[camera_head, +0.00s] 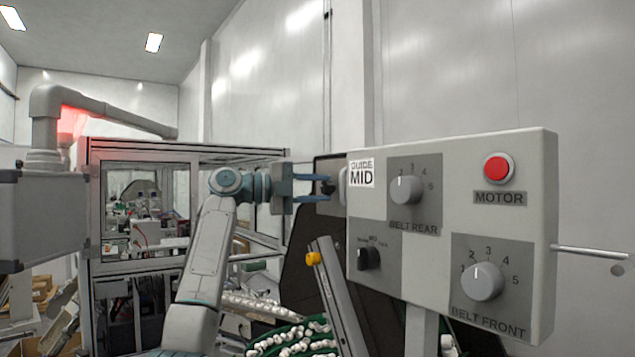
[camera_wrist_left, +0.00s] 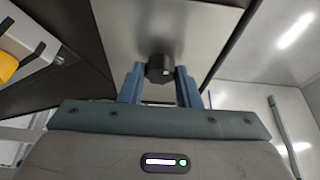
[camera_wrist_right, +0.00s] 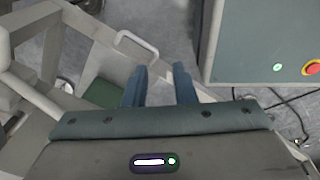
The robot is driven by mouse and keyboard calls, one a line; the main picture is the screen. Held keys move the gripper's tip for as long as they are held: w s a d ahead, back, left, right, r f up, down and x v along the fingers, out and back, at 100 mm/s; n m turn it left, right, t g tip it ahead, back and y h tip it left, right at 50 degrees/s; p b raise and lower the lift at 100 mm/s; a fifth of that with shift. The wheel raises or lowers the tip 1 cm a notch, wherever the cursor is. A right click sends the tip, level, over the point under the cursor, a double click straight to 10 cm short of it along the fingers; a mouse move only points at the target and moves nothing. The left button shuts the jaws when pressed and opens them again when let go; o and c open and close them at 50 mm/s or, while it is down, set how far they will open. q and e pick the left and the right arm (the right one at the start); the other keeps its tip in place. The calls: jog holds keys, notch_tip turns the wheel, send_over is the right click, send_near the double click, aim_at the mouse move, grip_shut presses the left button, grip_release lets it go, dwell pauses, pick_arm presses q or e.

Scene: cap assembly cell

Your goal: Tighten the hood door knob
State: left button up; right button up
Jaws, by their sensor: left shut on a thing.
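The hood door knob (camera_wrist_left: 159,68) is a small dark round knob on a grey metal plate in the left wrist view. My left gripper (camera_wrist_left: 160,78) has its two blue fingers on either side of the knob and is shut on it. In the head view my left gripper (camera_head: 305,189) reaches right to the hood door beside the control box, where the knob is small and partly hidden. My right gripper (camera_wrist_right: 160,82) is open and empty in the right wrist view, and it is not in the head view.
A grey control box (camera_head: 455,215) with dials and a red MOTOR button (camera_head: 497,168) stands close to the right of the left gripper. A yellow knob (camera_head: 313,258) on a metal rail is below. A teal cabinet (camera_wrist_right: 255,45) and a metal frame flank the right gripper.

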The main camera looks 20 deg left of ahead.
pick_arm(q)
jog(key=m+y+p, duration=0.1)
jog(key=m, duration=0.1)
jog(key=m+y+p, duration=0.1)
jog(key=m, duration=0.1)
jog(key=shift+r+m, duration=0.2)
jog(key=shift+m, duration=0.2)
jog(key=shift+d+m+y+p, duration=0.1)
jog(key=shift+m+y+p, duration=0.65)
jog(key=shift+m, duration=0.45)
jog(key=shift+m+y, duration=0.65)
jog(key=shift+m, duration=0.15)
jog(key=o, duration=1)
jog(key=shift+s, duration=0.1)
